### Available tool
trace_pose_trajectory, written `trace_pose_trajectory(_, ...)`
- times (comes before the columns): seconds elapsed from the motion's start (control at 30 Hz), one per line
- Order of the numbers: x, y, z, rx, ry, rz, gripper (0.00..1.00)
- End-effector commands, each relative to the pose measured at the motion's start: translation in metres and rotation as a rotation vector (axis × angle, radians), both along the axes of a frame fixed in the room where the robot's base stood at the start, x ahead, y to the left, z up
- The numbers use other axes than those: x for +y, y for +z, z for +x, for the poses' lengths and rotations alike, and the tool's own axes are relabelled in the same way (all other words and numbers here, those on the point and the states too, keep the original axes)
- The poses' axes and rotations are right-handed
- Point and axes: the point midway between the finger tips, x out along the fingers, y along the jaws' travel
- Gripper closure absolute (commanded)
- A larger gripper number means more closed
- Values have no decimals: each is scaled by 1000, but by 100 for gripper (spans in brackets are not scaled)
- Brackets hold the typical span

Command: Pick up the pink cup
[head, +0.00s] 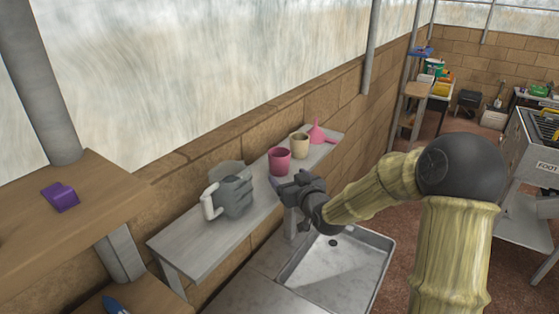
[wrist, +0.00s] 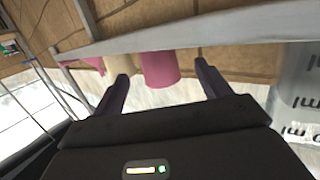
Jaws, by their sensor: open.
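The pink cup (head: 279,161) stands upright on a narrow grey shelf (head: 188,247) along the brick wall in the head view. In the wrist view the pink cup (wrist: 160,69) shows between the two fingers of my open gripper (wrist: 164,84), closer to the left finger. In the head view my gripper (head: 285,183) is just in front of the cup, on the near side of the shelf. The fingers are apart and hold nothing. Whether they touch the cup cannot be told.
A beige cup (head: 299,145) and a pink funnel (head: 317,134) stand right of the pink cup. A metal sink (head: 335,262) lies below my gripper. Bare shelf lies at the left end.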

Motion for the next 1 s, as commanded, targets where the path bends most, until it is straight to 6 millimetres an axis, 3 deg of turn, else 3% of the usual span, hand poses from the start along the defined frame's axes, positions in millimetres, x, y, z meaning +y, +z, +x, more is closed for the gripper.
trace_pose_trajectory(0.2,8,-2,18,0,1,0,24)
trace_pose_trajectory(0.67,10,0,25,1,1,2,24)
trace_pose_trajectory(1.0,20,0,59,1,2,2,24)
